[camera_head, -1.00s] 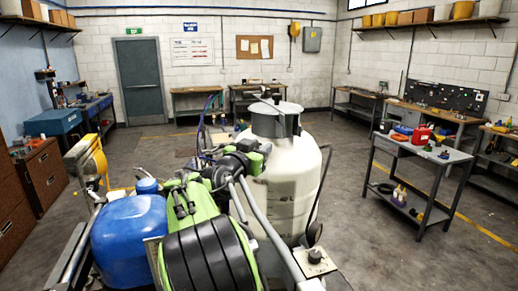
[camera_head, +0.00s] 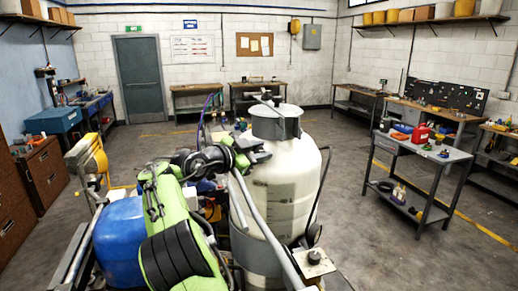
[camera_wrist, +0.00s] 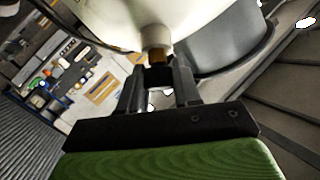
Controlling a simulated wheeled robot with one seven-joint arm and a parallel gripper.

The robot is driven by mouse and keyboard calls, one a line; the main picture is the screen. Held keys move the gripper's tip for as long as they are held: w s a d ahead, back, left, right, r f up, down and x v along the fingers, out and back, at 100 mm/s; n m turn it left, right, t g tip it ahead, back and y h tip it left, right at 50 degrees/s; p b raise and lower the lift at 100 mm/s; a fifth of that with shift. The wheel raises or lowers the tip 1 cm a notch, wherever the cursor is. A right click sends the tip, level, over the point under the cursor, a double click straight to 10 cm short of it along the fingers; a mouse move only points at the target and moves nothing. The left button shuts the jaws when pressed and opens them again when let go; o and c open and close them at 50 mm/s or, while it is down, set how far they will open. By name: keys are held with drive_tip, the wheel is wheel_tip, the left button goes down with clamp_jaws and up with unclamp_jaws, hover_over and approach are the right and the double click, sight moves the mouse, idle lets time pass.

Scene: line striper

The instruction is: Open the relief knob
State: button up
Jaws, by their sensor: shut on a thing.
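The large cream tank (camera_head: 283,195) stands upright in the middle of the head view, and its curved side fills the top of the wrist view (camera_wrist: 115,20). A short stem with a brass-coloured part (camera_wrist: 157,58) sticks out of the tank toward me. A dark knob (camera_wrist: 158,76) sits at its end, between my fingertips. It appears to be the relief knob. My gripper (camera_wrist: 158,82) is shut on this knob. In the head view my gripper (camera_head: 260,153) is at the tank's left side, and my arm partly hides the contact there.
A blue tank (camera_head: 118,235) stands left of my arm. Grey frame tubes (camera_head: 262,232) pass close in front of the cream tank. A grey work table (camera_head: 425,150) with small items stands to the right. Open floor lies between the tank and the table.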

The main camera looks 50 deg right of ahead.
drive_tip(key=shift+r+m+g, duration=0.15)
drive_tip(key=shift+m+g, duration=0.15)
drive_tip(key=shift+m, duration=0.1)
drive_tip(key=o, duration=1)
drive_tip(key=shift+d, duration=0.1)
drive_tip(key=a, duration=0.5)
drive_tip(key=a+r, duration=0.1)
drive_tip(key=a, duration=0.4)
drive_tip(key=w+a+r, duration=0.1)
drive_tip(key=a, duration=0.4)
drive_tip(key=shift+a+r, duration=0.15)
drive_tip(key=shift+a, duration=0.15)
